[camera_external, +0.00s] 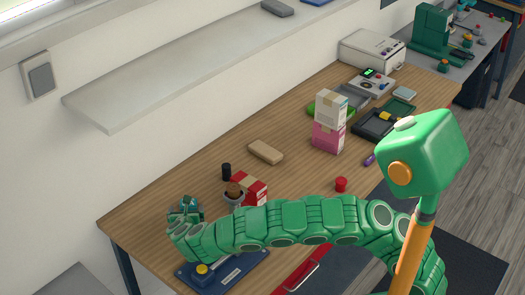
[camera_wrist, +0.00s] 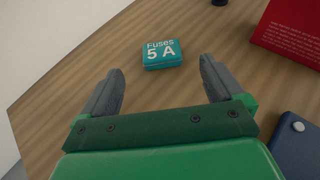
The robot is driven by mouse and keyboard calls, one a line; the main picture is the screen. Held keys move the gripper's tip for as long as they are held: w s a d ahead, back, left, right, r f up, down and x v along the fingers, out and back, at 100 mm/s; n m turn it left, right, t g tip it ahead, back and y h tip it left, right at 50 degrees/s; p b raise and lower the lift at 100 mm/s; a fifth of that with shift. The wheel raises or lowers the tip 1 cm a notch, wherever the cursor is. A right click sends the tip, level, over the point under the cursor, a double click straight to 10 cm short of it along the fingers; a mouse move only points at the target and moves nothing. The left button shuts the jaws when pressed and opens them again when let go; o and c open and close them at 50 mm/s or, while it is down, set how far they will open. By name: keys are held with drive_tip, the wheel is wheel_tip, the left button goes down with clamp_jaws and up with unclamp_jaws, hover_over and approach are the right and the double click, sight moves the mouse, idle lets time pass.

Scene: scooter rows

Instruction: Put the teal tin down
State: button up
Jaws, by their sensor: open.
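The teal tin (camera_wrist: 163,54), a small flat box lettered "Fuses 5 A", lies on the wooden bench (camera_wrist: 55,85) in the wrist view. It sits just ahead of my gripper (camera_wrist: 161,68), between the lines of the two grey fingers. The fingers are spread wide, with clear gaps to the tin on both sides, and hold nothing. In the external view my gripper (camera_external: 186,212) is low over the near left end of the bench. The tin is hard to tell apart from the gripper there.
A red and white box (camera_external: 249,188), a brown-topped cup (camera_external: 234,194) and a black cylinder (camera_external: 226,171) stand right of my gripper. A blue device (camera_external: 228,270) lies at the front edge. A tan block (camera_external: 265,152) lies farther back. Bench beside the wall is clear.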

drive_tip(key=shift+v, duration=1.6)
